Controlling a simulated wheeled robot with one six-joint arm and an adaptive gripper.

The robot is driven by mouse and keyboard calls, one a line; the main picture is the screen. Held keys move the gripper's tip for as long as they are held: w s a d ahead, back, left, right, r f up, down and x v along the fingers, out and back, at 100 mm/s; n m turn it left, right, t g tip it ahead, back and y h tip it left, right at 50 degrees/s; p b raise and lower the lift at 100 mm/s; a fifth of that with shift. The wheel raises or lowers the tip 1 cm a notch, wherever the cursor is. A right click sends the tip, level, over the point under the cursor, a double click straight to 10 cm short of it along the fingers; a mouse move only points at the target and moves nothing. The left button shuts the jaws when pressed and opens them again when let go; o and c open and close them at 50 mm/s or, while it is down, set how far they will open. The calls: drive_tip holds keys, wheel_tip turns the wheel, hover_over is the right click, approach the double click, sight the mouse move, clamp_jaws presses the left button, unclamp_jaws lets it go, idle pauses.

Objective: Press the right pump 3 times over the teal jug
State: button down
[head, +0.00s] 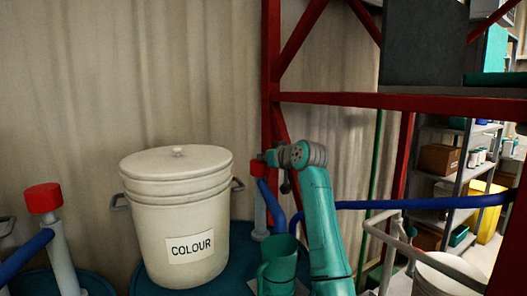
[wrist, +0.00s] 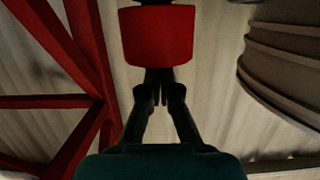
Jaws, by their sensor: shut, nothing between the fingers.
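The right pump has a red head (head: 258,168), a pale post and a blue spout (head: 270,203) that slopes down toward the teal jug. The teal jug (head: 277,268) stands open in front of the pump, beside my arm. My gripper (head: 286,186) is at the right of the red head in the head view, and its fingers are small and dark there. In the wrist view my gripper (wrist: 158,76) is shut and empty, its fingertips right at the edge of the red pump head (wrist: 157,37). I cannot tell whether they touch.
A cream lidded bucket labelled COLOUR (head: 178,225) stands left of the pump. A left pump with a red head (head: 43,198) is farther left. Red rack beams (head: 340,101) rise behind my arm, and a blue rail (head: 420,204) runs to the right.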

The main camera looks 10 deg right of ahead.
sight(263, 163)
drive_tip(key=shift+f, duration=0.3)
wheel_tip(263, 163, up, 4)
drive_tip(key=shift+r, duration=0.1)
drive_tip(key=v, duration=1)
drive_tip(key=shift+r, duration=0.15)
drive_tip(key=shift+r, duration=0.1)
idle(0.6)
